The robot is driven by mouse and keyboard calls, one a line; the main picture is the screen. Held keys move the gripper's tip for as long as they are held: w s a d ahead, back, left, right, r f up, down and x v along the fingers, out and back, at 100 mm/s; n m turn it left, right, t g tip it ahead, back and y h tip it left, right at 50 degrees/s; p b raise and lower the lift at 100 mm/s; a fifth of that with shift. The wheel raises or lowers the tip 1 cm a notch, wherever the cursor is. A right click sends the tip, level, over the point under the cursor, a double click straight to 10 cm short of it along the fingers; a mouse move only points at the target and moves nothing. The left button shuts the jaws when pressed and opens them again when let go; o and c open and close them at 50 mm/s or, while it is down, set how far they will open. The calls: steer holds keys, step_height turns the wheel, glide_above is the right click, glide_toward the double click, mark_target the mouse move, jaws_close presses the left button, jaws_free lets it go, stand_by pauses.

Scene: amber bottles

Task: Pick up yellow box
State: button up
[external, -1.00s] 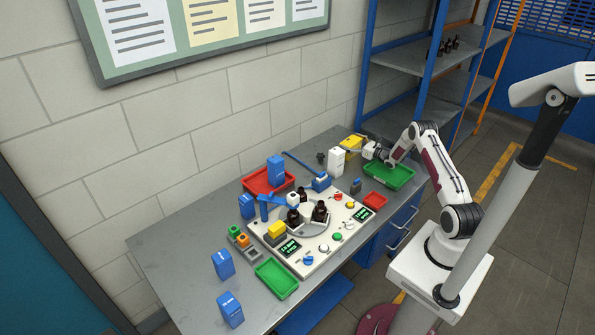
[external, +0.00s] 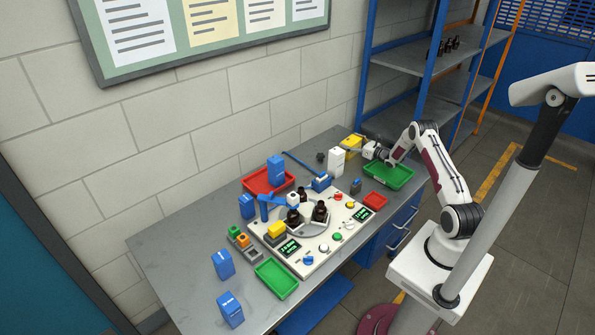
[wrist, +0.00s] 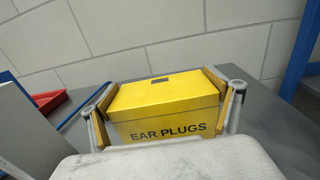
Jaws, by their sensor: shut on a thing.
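The yellow box (wrist: 165,100), marked "EAR PLUGS", fills the middle of the wrist view, upright and between my fingers. My gripper (wrist: 168,103) is shut on it, with one finger pad against its left side and one against its right. In the external view the yellow box (external: 350,143) is at the far end of the grey table near the wall, partly hidden by my gripper (external: 358,148). I cannot tell whether the box's underside touches the table.
A white box (external: 336,160) stands just left of the yellow box. The wall (wrist: 150,35) is close behind. A device panel with bottles (external: 312,235) occupies the table's middle.

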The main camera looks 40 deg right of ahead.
steer(key=shift+r, duration=4.95)
